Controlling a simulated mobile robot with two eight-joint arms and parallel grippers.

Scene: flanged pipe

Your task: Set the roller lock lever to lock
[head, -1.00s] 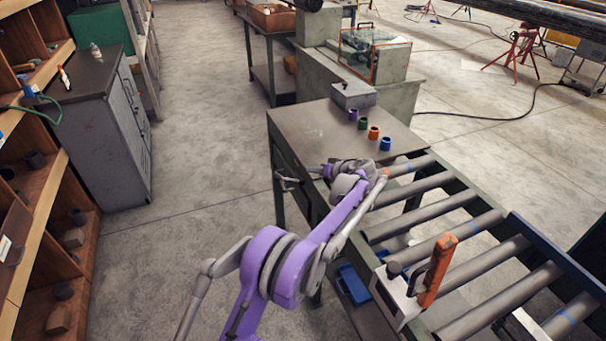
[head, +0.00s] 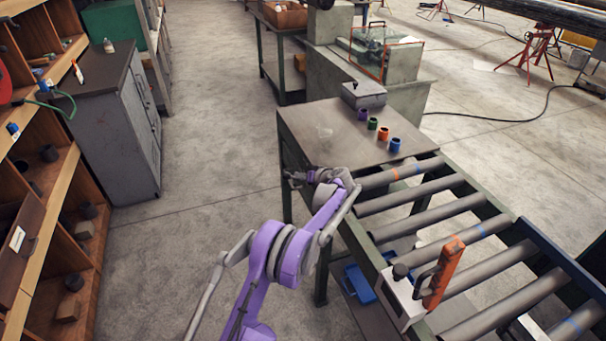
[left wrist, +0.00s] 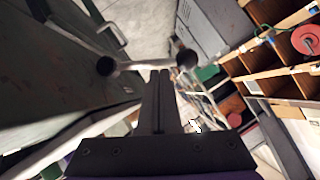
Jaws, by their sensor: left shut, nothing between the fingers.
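An orange-handled lever (head: 440,276) stands upright, leaning right, on a pale plate box (head: 402,297) on the near rail of the roller conveyor. A black knob is beside it; any markings are too small to read. My left gripper (head: 291,178) is by the left edge of the grey table, well up and left of the lever and not touching it. In the left wrist view my fingers (left wrist: 160,73) are shut with nothing between them. A grey bar with dark round ends (left wrist: 187,59) lies across beyond them. The orange lever does not show there. My right gripper is not in view.
The conveyor rollers (head: 483,229) lie right of my arm. The grey table (head: 330,128) holds several coloured rings and a grey box (head: 364,95). A blue bin (head: 358,284) sits below the rail. Shelves and a cabinet (head: 125,140) stand left; the floor between is clear.

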